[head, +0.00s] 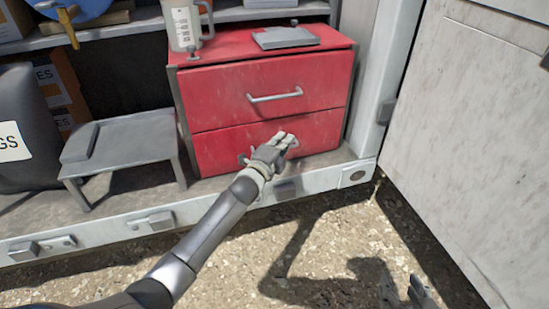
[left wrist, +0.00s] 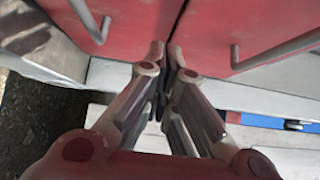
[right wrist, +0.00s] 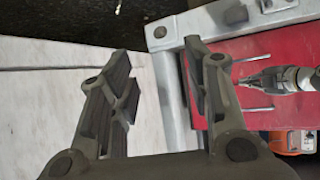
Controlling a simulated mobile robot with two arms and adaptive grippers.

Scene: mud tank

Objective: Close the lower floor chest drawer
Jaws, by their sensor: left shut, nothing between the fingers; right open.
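The red floor chest has an upper drawer (head: 300,75) and a lower drawer (head: 222,150). The lower drawer's front looks about level with the upper one; I cannot tell if a small gap is left. My left gripper (head: 288,140) is shut and empty in front of the lower drawer, hiding much of its handle. In the left wrist view its fingertips (left wrist: 168,58) are at the seam between the drawers, at or close to the red front. My right gripper (head: 420,291) is low at the right; in the right wrist view it (right wrist: 165,75) is open and empty.
A white door panel (head: 470,130) stands at the right. A small grey step table (head: 130,140) is left of the chest. A pale ledge (head: 110,232) runs below; open ground lies in front.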

